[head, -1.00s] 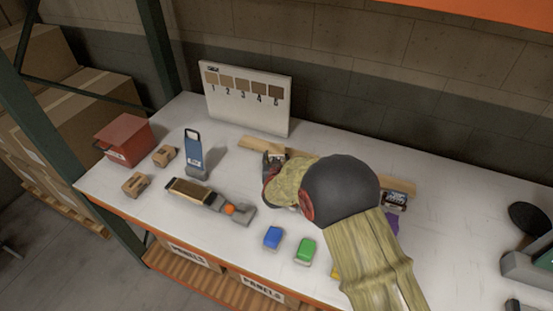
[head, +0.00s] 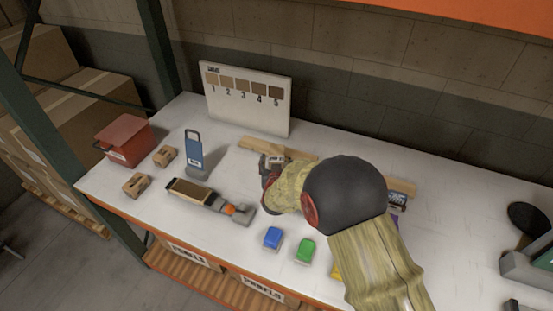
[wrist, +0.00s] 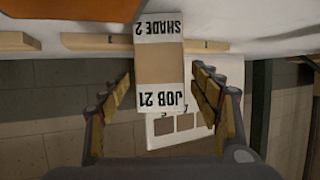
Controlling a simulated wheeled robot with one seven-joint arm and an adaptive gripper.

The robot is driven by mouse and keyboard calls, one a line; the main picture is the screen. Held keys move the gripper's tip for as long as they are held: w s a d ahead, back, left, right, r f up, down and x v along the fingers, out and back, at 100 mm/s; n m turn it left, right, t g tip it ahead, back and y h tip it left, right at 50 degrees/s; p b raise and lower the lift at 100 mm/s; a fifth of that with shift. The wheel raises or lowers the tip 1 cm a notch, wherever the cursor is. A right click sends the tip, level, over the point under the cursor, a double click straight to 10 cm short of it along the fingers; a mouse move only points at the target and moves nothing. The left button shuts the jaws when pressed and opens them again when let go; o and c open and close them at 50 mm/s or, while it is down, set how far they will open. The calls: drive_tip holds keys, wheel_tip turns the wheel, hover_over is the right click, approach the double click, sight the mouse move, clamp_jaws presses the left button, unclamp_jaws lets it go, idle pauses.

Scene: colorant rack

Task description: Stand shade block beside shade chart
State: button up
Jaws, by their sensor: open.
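The shade chart (head: 248,108) is a white board with numbered brown swatches, standing upright at the back of the table. It shows partly, upside down, behind the block in the wrist view (wrist: 158,139). The shade block (wrist: 158,62) is tan with white ends marked SHADE 2 and JOB 21. In the wrist view it lies between the fingers of my open gripper (wrist: 163,82), with a gap on each side. In the head view my gripper (head: 269,172) is in front of the chart's right end, and my arm hides much of it.
A wooden strip (head: 255,144) runs along the table behind my gripper. A blue block (head: 272,237) and a green block (head: 305,250) lie in front.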

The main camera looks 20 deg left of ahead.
drive_tip(key=p+v, duration=0.1)
drive_tip(key=v, duration=0.7)
drive_tip(key=shift+s+d+r, duration=0.1)
drive_tip(key=shift+s+r, duration=0.05)
drive_tip(key=shift+s, duration=0.2)
drive_tip(key=s+d+r+m+g, duration=0.1)
drive_tip(key=s+d+r+g, duration=0.3)
drive_tip(key=d+r, duration=1.4)
drive_tip(key=s+d+r+m+g+h, duration=0.1)
drive_tip(key=s+d+h, duration=0.1)
drive_tip(key=s+d, duration=0.9)
drive_tip(key=s+d+r+m+g+h, duration=0.1)
drive_tip(key=s+d+r+g+h, duration=0.1)
drive_tip(key=s+d, duration=0.9)
drive_tip(key=s, duration=0.5)
drive_tip(key=shift+s+d+r+m, duration=0.2)
drive_tip(key=shift+r+m, duration=0.1)
